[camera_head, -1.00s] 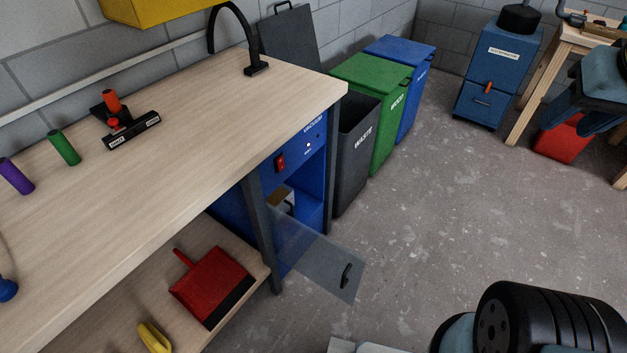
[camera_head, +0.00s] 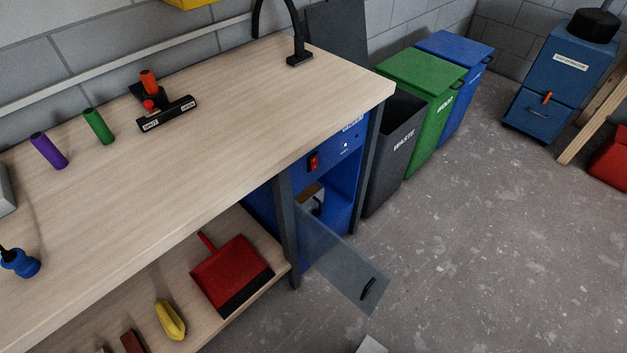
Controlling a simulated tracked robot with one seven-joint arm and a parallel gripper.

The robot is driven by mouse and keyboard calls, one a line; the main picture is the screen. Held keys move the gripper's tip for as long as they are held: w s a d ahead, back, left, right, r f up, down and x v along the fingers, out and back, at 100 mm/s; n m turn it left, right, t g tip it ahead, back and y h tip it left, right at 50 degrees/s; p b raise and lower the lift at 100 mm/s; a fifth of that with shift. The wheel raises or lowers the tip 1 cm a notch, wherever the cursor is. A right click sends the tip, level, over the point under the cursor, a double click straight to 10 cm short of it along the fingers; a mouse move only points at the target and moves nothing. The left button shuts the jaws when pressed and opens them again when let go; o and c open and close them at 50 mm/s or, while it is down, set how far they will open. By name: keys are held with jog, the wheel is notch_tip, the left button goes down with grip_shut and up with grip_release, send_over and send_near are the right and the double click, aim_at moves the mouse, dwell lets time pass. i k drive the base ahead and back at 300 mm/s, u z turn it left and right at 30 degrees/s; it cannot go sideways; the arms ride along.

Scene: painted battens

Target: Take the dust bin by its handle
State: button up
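A blue cabinet (camera_head: 346,171) under the bench's right end has a red switch. Its clear door (camera_head: 343,272) with a black handle hangs open towards the floor. Inside sits a small pale box-like thing (camera_head: 308,193) with a dark curved part that looks like a handle; it is partly hidden. Farther back right, a blue dust extractor (camera_head: 568,63) has a lower box (camera_head: 538,117) with an orange handle (camera_head: 547,97). I cannot tell for certain which of these is the dust bin. My gripper is not in view.
The wooden bench (camera_head: 215,140) fills the left. A red dustpan (camera_head: 232,270) lies on its lower shelf. A grey waste bin (camera_head: 393,150), a green bin (camera_head: 430,115) and a blue bin (camera_head: 462,85) stand right of the cabinet.

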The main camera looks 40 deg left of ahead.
aim_at(307, 202)
jog(key=u, duration=0.2)
jog(key=k, duration=0.7)
jog(key=u, duration=0.75)
jog(key=i, duration=1)
jog(key=u, duration=0.1)
